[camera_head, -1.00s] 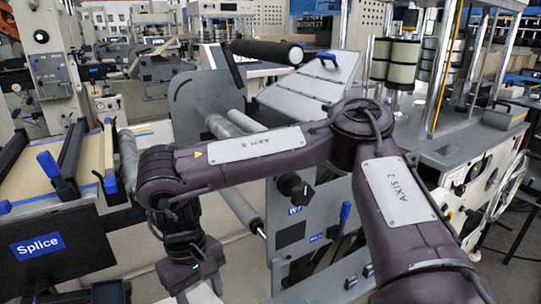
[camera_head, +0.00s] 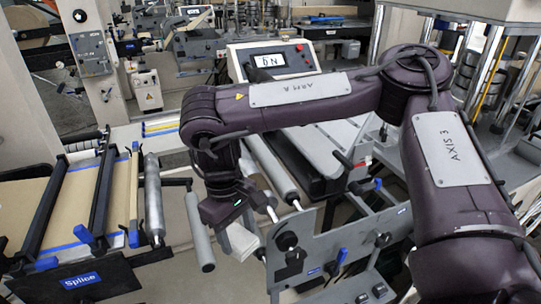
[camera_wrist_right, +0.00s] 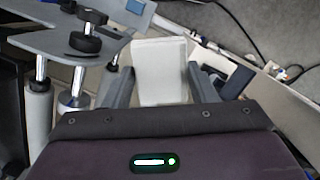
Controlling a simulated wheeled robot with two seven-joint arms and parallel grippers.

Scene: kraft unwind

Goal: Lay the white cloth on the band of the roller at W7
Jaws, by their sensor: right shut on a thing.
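My right gripper (camera_head: 236,222) hangs from the purple arm beside the grey side plate (camera_head: 345,245). It is shut on the white cloth (camera_head: 243,241), which looks like a pale folded pad. In the right wrist view the cloth (camera_wrist_right: 160,62) sits between the two grey fingers (camera_wrist_right: 162,92). A grey roller (camera_head: 270,168) runs behind the gripper, and another grey roller (camera_head: 200,232) is just left of it. The side plate's blue label (camera_head: 314,271) is too small to read, so I cannot tell which roller is W7's. My left gripper is not in view.
The Splice table (camera_head: 60,205) stands at the left with another roller (camera_head: 153,200). A display box (camera_head: 270,60) is behind the arm.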

